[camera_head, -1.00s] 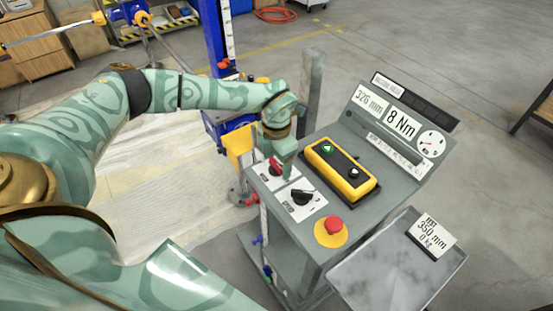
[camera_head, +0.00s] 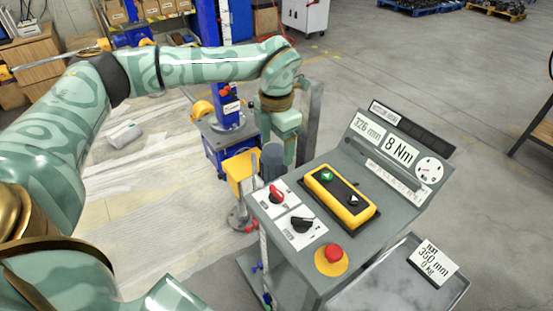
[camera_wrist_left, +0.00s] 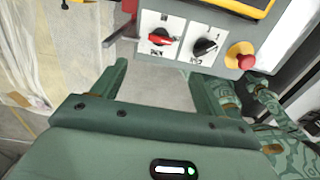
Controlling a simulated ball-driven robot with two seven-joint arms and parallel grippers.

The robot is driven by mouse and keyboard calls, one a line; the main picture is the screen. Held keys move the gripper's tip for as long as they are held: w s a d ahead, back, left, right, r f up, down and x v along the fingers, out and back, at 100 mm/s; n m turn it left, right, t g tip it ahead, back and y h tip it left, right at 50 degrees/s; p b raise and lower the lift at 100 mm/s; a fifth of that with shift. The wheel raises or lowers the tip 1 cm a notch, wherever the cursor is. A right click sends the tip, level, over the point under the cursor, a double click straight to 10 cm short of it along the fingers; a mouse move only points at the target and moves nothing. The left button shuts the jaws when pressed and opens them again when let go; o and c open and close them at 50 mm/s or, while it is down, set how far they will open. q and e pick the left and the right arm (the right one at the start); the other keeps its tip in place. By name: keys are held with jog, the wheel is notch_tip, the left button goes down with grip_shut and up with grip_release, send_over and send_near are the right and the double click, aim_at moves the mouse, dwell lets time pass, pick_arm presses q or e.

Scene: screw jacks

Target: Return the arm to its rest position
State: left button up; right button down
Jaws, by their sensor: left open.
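My left arm comes in from the left in the head view. Its gripper (camera_head: 281,145) hangs behind the left edge of the grey control console (camera_head: 300,252), above and apart from it. In the left wrist view the left gripper (camera_wrist_left: 158,80) is open, with nothing between its two fingers. Past the fingertips are a red rotary switch (camera_wrist_left: 160,37) and a black rotary switch (camera_wrist_left: 205,46). In the head view the red switch (camera_head: 277,194) and the black switch (camera_head: 302,224) are uncovered. My right gripper is not seen.
The console carries a yellow two-button box (camera_head: 340,196), a red emergency button (camera_head: 333,253) and displays reading 326 mm and 8 Nm. A grey post (camera_head: 310,122) and a blue column (camera_head: 227,105) stand near the gripper. A grey tray (camera_head: 385,285) is at front right.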

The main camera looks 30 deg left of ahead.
pick_arm(q)
jog(key=shift+r, duration=0.5)
jog(key=shift+f, duration=0.1)
